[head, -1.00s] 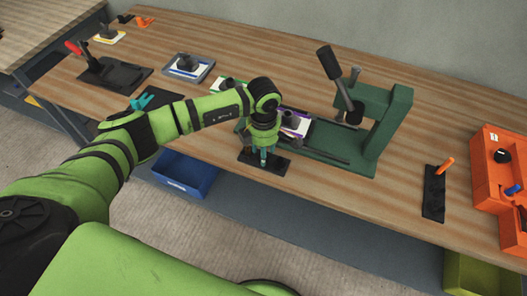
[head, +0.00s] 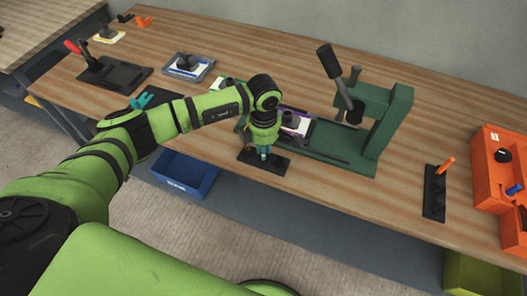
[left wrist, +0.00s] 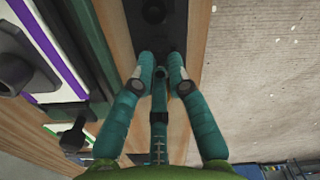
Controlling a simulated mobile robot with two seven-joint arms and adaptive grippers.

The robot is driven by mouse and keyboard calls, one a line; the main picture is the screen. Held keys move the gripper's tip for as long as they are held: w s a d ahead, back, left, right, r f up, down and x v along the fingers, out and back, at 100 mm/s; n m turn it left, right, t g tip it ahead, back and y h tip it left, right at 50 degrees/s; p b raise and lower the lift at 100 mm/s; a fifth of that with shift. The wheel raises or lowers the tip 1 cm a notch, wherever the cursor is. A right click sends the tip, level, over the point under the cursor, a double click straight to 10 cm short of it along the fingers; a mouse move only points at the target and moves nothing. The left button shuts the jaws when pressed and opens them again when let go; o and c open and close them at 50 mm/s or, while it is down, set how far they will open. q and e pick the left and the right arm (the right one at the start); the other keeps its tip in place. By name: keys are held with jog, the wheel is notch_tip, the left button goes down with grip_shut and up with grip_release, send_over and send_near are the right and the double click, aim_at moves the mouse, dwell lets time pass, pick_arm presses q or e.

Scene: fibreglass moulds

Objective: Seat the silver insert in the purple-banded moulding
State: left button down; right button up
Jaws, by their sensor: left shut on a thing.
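The purple-banded moulding (head: 294,122) lies in the green press, partly behind my left wrist. In the left wrist view its white face and purple band (left wrist: 52,52) show at the left. My left gripper (head: 264,155) points down over a black stand plate (head: 277,166), in front of the press. In the left wrist view its teal fingers (left wrist: 160,86) are closed in around a small thing, apparently the silver insert (left wrist: 160,72). Only a small round end of it shows; the fingers hide the rest. I cannot tell whether it still touches the stand. My right gripper is not in view.
The green press (head: 385,125) with its black lever rises to the right of my left gripper. A black rack (head: 435,200) with an orange-handled tool and an orange bin (head: 490,190) are farther right. A grey tray (head: 205,68) is at the back left.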

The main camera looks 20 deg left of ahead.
pick_arm(q)
notch_tip(320, 180, up, 2)
jog(key=shift+w+r+b, duration=0.1)
jog(key=shift+r+b, duration=0.1)
jog(key=shift+b, duration=0.5)
jog(key=s+d+r+b, duration=0.3)
jog(key=d+r+b, duration=0.3)
jog(key=d, duration=0.5)
jog(key=s+a+r+m, duration=0.1)
jog(key=s+a+m, duration=0.2)
jog(key=a+m, duration=0.3)
jog(key=s+a+r+m+p, duration=0.1)
jog(key=s+a+m, duration=0.3)
jog(key=m, duration=1.2)
jog(key=a, duration=0.2)
jog(key=shift+a+r, duration=0.3)
jog(key=shift+r, duration=0.05)
